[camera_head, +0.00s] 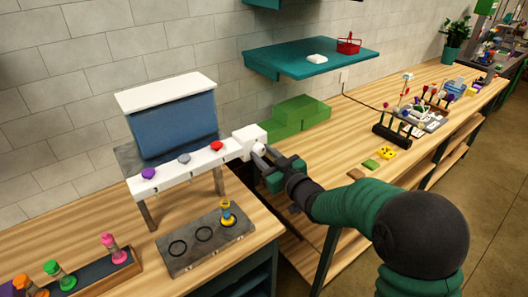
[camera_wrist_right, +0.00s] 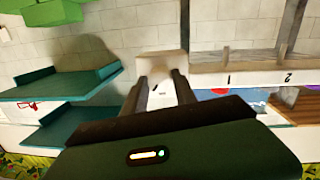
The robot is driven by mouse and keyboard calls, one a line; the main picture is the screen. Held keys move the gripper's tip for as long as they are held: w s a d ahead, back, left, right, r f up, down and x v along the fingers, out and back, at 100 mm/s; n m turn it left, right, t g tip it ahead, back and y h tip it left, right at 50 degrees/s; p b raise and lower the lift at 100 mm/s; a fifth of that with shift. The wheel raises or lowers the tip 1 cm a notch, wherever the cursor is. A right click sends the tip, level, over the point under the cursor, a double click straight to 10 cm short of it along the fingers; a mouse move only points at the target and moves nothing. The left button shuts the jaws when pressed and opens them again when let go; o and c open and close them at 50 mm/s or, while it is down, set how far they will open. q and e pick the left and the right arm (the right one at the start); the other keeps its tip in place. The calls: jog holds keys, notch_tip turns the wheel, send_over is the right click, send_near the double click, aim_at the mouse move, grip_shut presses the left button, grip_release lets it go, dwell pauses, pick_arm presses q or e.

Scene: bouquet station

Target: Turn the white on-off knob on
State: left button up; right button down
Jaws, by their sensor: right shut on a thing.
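The white on-off knob (camera_head: 258,149) sits on the front of a white box (camera_head: 245,136) at the right end of the dispenser's white bar. My right gripper (camera_head: 264,155) reaches in from the right and is shut on the knob. In the right wrist view the two fingers (camera_wrist_right: 161,92) stand on either side of the white knob (camera_wrist_right: 159,99), with the white box (camera_wrist_right: 162,64) behind it. A small dark mark shows on the knob; its exact turn is hard to read. My left gripper is not in view.
The dispenser has a blue tank (camera_head: 174,126) and purple (camera_head: 149,173), grey (camera_head: 184,158) and red (camera_head: 216,146) knobs. Green blocks (camera_head: 300,112) lie behind my gripper, under a teal shelf (camera_head: 312,60).

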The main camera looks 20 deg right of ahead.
jog(key=m+p, duration=0.2)
jog(key=r+m+p, duration=0.1)
jog(key=m+p, duration=0.1)
jog(key=m, duration=0.1)
jog(key=shift+w+d+r+y, duration=0.1)
jog(key=shift+r+y, duration=0.05)
jog(key=shift+y, duration=0.15)
jog(key=shift+d+m+p, duration=0.1)
jog(key=shift+m+p, duration=0.9)
jog(key=shift+m, duration=0.2)
jog(key=shift+m+g+y+p, duration=0.3)
jog(key=shift+m+y+p, duration=0.1)
jog(key=shift+m+p, duration=0.7)
jog(key=shift+f, duration=0.2)
jog(key=c, duration=1.3)
grip_release()
jog(key=o, duration=0.3)
jog(key=shift+d+f, duration=0.1)
jog(key=shift+f, duration=0.1)
